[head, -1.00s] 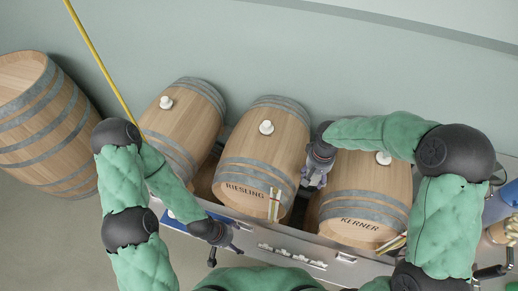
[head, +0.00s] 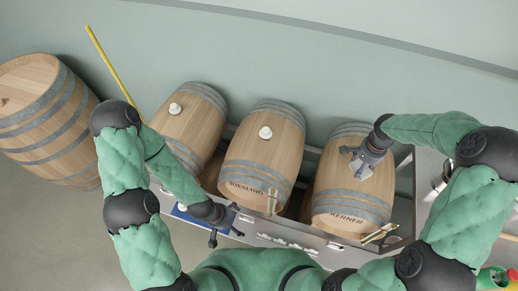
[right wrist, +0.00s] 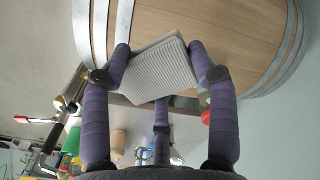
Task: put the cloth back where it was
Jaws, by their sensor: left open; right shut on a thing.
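The cloth (right wrist: 160,68) is a pale grey, ribbed, folded piece in the right wrist view. My right gripper (right wrist: 160,75) is shut on it, with purple-sleeved fingers on both sides. In the head view my right gripper (head: 362,163) is over the top of the KERNER barrel (head: 345,190) and hides its bung; the cloth is hard to make out there. Whether the cloth touches the wood, I cannot tell. My left gripper (head: 226,226) is open and empty, low in front of the RIESLING barrel (head: 262,155).
A third barrel (head: 188,125) lies left of RIESLING, with a white bung on top. A large barrel (head: 45,120) stands at the far left near a yellow pole (head: 112,65). Small items stand on the steel bench (head: 425,175) at right. A low rack edge (head: 290,235) runs in front.

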